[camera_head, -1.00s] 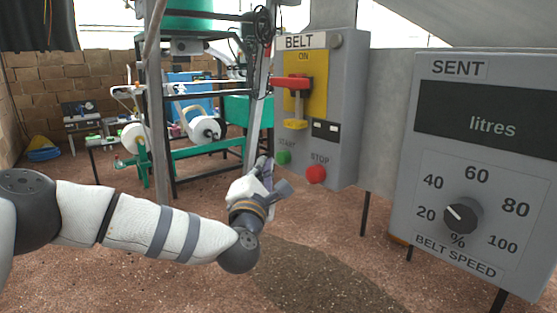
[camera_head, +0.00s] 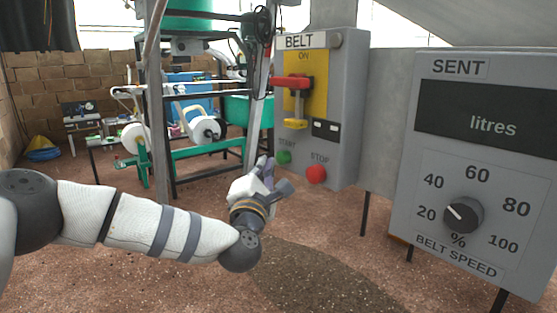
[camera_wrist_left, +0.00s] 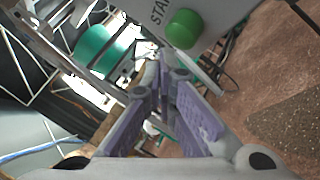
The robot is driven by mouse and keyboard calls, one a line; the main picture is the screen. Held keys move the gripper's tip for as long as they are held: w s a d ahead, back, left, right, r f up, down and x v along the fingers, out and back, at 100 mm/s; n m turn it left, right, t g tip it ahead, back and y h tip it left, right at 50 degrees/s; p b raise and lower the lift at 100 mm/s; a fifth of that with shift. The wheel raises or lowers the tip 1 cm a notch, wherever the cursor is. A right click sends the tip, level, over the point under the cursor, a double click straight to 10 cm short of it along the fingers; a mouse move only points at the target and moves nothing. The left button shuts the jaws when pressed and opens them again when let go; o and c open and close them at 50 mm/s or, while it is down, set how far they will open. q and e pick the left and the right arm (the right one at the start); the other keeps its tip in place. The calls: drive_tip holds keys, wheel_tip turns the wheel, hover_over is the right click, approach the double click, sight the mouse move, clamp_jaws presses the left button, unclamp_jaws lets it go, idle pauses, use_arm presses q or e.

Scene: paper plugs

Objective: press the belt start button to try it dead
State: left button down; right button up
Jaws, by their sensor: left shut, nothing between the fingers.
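The belt control box (camera_head: 345,110) is a grey panel labelled BELT at the right of centre in the head view. Its green START button (camera_head: 284,157) sits low on the left, and it also shows near the top of the left wrist view (camera_wrist_left: 184,28). A red STOP button (camera_head: 316,174) is to its right. A red switch handle (camera_head: 291,83) lies level on a yellow plate under the word ON. My left gripper (camera_head: 266,163) is shut and empty, just left of the START button; in the wrist view its fingertips (camera_wrist_left: 165,72) appear apart from the button. My right gripper is out of view.
A grey SENT panel (camera_head: 410,190) with a litres display and a belt speed knob (camera_head: 463,215) stands at the right. A machine frame with white rolls (camera_head: 204,130) stands behind my left arm. The brown floor (camera_head: 120,270) in front is clear.

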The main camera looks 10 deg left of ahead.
use_arm(q)
drive_tip(key=shift+w+d, duration=0.2)
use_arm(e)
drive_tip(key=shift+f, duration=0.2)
use_arm(q)
drive_tip(key=shift+w+d+b, duration=0.3)
drive_tip(key=shift+w+b, duration=0.1)
drive_tip(key=shift+b, duration=0.05)
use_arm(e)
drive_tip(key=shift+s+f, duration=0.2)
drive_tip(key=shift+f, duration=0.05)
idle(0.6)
use_arm(q)
drive_tip(key=shift+s+a+p, duration=0.5)
drive_tip(key=shift+s+a, duration=0.05)
drive_tip(key=shift+s, duration=0.2)
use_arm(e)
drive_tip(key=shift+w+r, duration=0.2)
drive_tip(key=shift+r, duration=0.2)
use_arm(q)
drive_tip(key=s+a+p, duration=0.1)
drive_tip(key=s, duration=0.1)
drive_tip(key=s+a+p, duration=0.1)
drive_tip(key=s+a, duration=0.1)
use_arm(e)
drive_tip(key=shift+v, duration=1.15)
